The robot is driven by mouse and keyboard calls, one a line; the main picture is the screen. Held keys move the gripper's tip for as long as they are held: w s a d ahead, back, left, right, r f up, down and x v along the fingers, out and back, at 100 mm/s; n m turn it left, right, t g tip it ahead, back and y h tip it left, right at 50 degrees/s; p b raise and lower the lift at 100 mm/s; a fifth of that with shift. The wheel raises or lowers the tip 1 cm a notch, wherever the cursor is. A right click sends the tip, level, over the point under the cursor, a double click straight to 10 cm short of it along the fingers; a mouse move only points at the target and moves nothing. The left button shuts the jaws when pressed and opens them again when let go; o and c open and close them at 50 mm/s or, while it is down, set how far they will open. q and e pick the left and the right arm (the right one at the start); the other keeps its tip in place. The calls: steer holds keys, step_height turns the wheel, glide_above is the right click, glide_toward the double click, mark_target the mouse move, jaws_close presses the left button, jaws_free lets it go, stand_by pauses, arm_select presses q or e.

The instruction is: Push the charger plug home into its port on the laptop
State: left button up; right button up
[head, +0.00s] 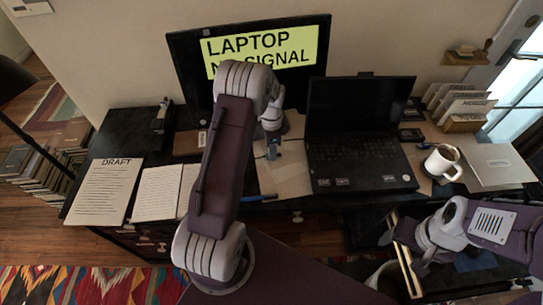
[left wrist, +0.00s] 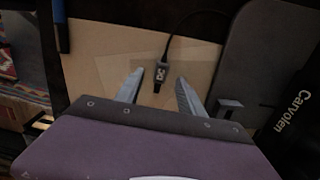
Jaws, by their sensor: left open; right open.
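The black laptop (head: 358,160) stands open on the desk, its screen dark. No port can be made out on it. The charger plug (left wrist: 160,74), black with white "DC" lettering, lies over tan paper in the left wrist view, its cable curving up and right. My left gripper (left wrist: 158,91) is open, with one finger on each side of the plug and gaps between them. In the head view the left gripper (head: 271,150) is over the paper left of the laptop.
A monitor (head: 262,55) stands behind. A mug (head: 442,161) is right of the laptop. A draft sheet (head: 104,190) and notebook (head: 158,192) lie left. A blue pen (left wrist: 61,25) borders the paper. A grey rounded slab (left wrist: 262,60) lies right of the plug.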

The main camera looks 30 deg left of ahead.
arm_select(q)
step_height(320, 180, down, 3)
steer(key=shift+r, duration=0.1)
jaws_close()
steer(key=shift+r, duration=0.15)
